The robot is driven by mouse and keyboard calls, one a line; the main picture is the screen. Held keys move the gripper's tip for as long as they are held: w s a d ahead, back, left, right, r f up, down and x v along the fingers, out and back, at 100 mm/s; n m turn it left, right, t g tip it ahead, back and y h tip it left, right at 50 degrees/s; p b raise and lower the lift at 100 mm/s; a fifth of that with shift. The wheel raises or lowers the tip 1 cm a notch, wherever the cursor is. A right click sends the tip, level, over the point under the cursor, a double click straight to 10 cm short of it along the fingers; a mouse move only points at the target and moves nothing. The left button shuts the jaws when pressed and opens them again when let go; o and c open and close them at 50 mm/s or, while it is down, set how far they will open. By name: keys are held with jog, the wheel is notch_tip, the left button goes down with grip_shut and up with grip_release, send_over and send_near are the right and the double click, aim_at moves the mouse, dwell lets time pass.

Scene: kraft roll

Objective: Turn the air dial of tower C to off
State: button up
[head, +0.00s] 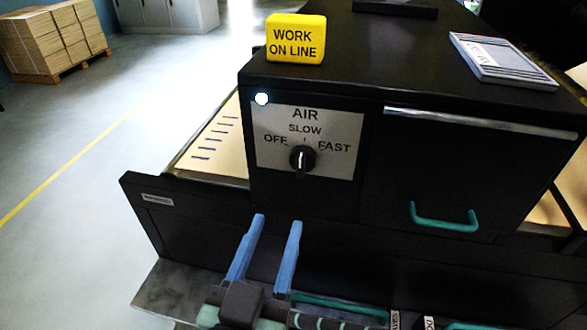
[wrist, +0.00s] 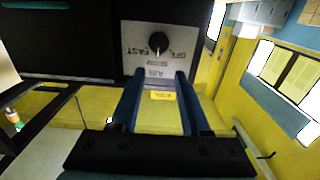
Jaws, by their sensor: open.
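The air dial (head: 302,158) is a round black knob with a pale pointer mark on a silver plate (head: 335,125) marked OFF, SLOW and FAST. The mark seems to line up with SLOW, between OFF and FAST. In the wrist view the dial (wrist: 158,43) shows upside down, just beyond my fingertips. My gripper (head: 277,220), with two blue fingers, is open and empty, below and slightly left of the dial and apart from it. It also shows in the wrist view (wrist: 160,72). I see no letter C on this black tower (head: 310,85).
A yellow WORK ON LINE block (head: 296,38) and a grey labelled pad (head: 500,58) lie on top of the tower. A white lamp (head: 262,98) glows above the plate's corner. A green handle (head: 444,218) sticks out at right. Open floor (head: 130,110) lies left.

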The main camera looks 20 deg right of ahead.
aim_at(300, 164)
jog(key=p+x, duration=0.3)
jog(key=x, duration=0.8)
jog(key=shift+w+d+r, duration=0.1)
jog(key=shift+d+r, duration=0.05)
jog(key=shift+d, duration=0.25)
jog(key=shift+w+d+p, duration=0.25)
jog(key=shift+w+p, duration=0.1)
jog(key=shift+w, duration=0.05)
grip_shut()
